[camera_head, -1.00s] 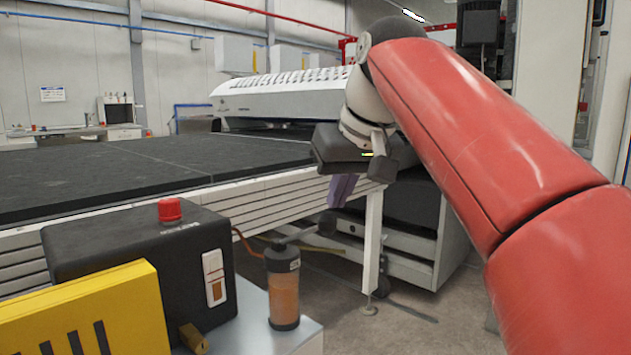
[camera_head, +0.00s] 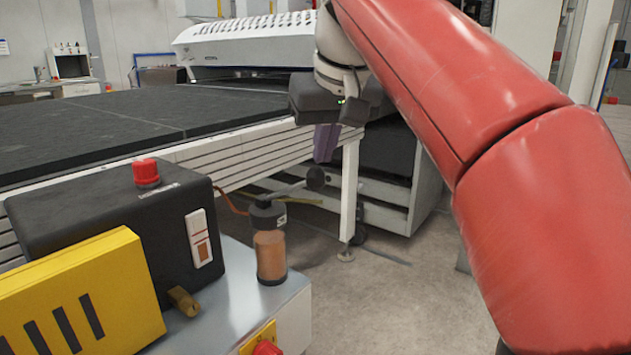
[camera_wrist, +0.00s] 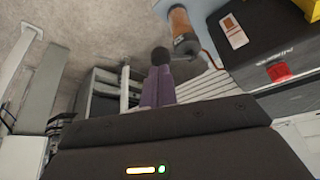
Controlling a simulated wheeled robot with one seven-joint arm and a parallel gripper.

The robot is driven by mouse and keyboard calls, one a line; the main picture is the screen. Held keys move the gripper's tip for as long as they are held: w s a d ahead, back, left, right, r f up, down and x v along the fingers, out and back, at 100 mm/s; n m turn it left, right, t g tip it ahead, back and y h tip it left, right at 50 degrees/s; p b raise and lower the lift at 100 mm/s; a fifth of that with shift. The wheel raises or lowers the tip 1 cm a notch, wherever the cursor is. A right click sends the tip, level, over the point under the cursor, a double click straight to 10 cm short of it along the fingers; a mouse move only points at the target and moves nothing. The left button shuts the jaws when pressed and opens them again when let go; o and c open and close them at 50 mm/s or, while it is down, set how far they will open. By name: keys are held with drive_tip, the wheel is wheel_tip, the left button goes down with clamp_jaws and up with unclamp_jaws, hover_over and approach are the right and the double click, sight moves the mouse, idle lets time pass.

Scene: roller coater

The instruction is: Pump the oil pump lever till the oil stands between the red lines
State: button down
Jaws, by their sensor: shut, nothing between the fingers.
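The oil pump (camera_head: 270,250) is an amber cylinder with a dark head, upright on the grey cabinet corner. Its lever is a thin rod running right from the head to a black ball knob (camera_head: 316,178). My gripper (camera_head: 325,150) has purple fingers, shut and empty, pointing down just above the knob. In the wrist view the knob (camera_wrist: 160,56) sits right at the fingertips (camera_wrist: 157,75); I cannot tell whether they touch. The sight gauge (camera_head: 199,238) is a white plate on the black tank's side. Brownish oil shows in its window; the red lines are too small to make out.
The black tank (camera_head: 100,215) with a red cap (camera_head: 146,172) and a yellow box (camera_head: 85,300) stand left of the pump. A red button (camera_head: 266,347) is on the cabinet front. The machine's dark table (camera_head: 120,125) and a white leg (camera_head: 349,190) lie behind. Floor at right is clear.

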sight(318, 173)
drive_tip(key=shift+b+x, duration=1)
drive_tip(key=shift+x, duration=0.95)
wheel_tip(318, 173, down, 4)
drive_tip(key=b, duration=0.3)
drive_tip(key=shift+f, duration=0.2)
